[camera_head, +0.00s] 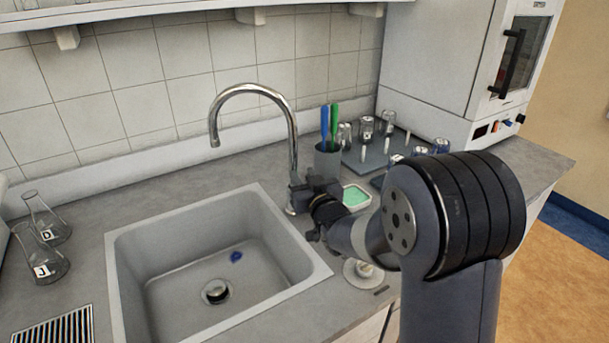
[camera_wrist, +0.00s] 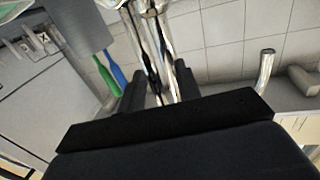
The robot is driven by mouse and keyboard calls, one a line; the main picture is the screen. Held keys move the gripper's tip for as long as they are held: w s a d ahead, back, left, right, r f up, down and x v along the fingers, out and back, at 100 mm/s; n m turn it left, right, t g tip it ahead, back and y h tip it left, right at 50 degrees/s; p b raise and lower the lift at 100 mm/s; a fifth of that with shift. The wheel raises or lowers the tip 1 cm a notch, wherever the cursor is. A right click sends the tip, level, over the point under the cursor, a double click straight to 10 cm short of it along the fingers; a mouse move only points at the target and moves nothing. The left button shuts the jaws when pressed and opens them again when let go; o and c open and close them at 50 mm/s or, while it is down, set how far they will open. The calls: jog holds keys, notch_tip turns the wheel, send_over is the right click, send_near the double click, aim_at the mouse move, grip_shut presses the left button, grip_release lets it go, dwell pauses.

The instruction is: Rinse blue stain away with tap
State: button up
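The chrome tap (camera_head: 291,150) stands behind the sink's right rear corner, its curved spout over the basin. No water stream shows. The blue stain (camera_head: 236,257) is on the sink floor, right of and behind the drain (camera_head: 216,292). My gripper (camera_head: 294,196) is at the tap's lower part, where the arm hides some of it. In the wrist view my gripper (camera_wrist: 160,88) has its two dark fingers apart, with chrome tap parts (camera_wrist: 152,45) between or just beyond them. Contact cannot be told. The spout end (camera_wrist: 265,65) shows at right.
A grey cup (camera_head: 327,162) with a blue and a green brush stands close behind my gripper. A green-filled dish (camera_head: 355,196) and a tray of glassware (camera_head: 373,160) are to the right. Flasks (camera_head: 46,265) stand left of the sink (camera_head: 120,285). The basin is otherwise clear.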

jog(key=shift+c, duration=0.5)
grip_shut()
